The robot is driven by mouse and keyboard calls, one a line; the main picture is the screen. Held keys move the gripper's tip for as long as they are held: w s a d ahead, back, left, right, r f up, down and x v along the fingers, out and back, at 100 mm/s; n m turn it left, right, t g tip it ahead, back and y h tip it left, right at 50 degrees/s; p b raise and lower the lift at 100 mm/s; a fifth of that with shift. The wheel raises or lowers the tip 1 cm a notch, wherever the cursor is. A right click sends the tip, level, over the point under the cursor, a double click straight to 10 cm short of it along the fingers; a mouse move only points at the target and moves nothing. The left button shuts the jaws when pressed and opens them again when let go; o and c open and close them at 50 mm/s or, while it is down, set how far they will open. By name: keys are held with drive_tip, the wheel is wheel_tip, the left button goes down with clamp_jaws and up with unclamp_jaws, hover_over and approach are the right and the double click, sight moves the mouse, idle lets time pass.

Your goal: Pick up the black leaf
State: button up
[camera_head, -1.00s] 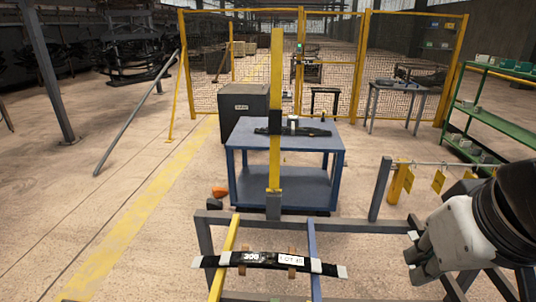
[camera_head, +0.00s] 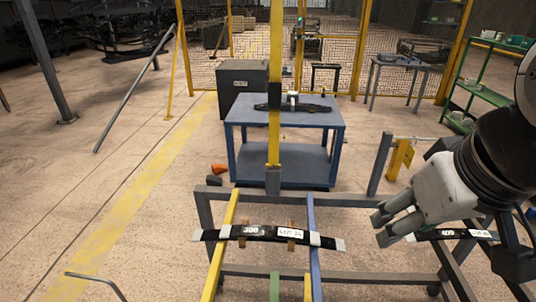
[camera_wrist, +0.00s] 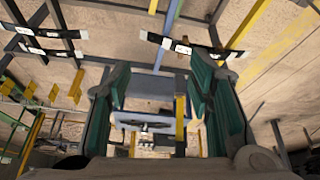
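A black leaf (camera_head: 268,235) with white ends, the mark 300 and a white label lies across the yellow and blue bars of the near rack (camera_head: 205,212). It also shows in the wrist view (camera_wrist: 160,40). A second black leaf (camera_head: 455,235) with a white label lies to its right, partly hidden by my gripper. It is probably the other leaf in the wrist view (camera_wrist: 42,49). My gripper (camera_head: 382,228) is at the right, between the two leaves in the picture. Its green-padded fingers (camera_wrist: 160,85) stand apart with nothing held between them.
A yellow post (camera_head: 276,60) rises behind the near rack. A blue table (camera_head: 285,118) beyond it carries a dark part (camera_head: 292,107). A dark grey cabinet (camera_head: 242,85), a mesh fence and a green shelf (camera_head: 490,88) stand farther back. The left floor is mostly clear.

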drive_tip(key=shift+o, duration=0.5)
drive_tip(key=w+a+f+n+g+y+b, duration=0.1)
drive_tip(key=w+a+f+n+b, duration=0.1)
drive_tip(key=w+f+n, duration=0.2)
drive_tip(key=w+a+f+n+g+b, duration=0.1)
drive_tip(key=w+a+f+n+b, duration=0.2)
drive_tip(key=w, duration=0.8)
drive_tip(key=shift+w+a+f+n+y, duration=0.15)
drive_tip(key=shift+f+n+y, duration=0.3)
drive_tip(key=shift+f, duration=0.2)
drive_tip(key=n+g+y+b, duration=0.2)
drive_tip(key=n+b, duration=0.3)
drive_tip(key=n, duration=0.3)
approach(270, 230)
drive_tip(key=shift+y, duration=0.25)
drive_tip(key=f, duration=0.4)
drive_tip(key=shift+w+a, duration=0.1)
drive_tip(key=shift+w, duration=0.3)
drive_tip(key=a+f, duration=0.2)
drive_tip(key=f, duration=0.1)
drive_tip(key=shift+s+a+f, duration=0.15)
drive_tip(key=shift+s, duration=0.05)
drive_tip(key=shift+a+f, duration=0.2)
drive_tip(key=shift+f, duration=0.35)
drive_tip(key=shift+c, duration=0.5)
drive_tip(key=c, duration=1.3)
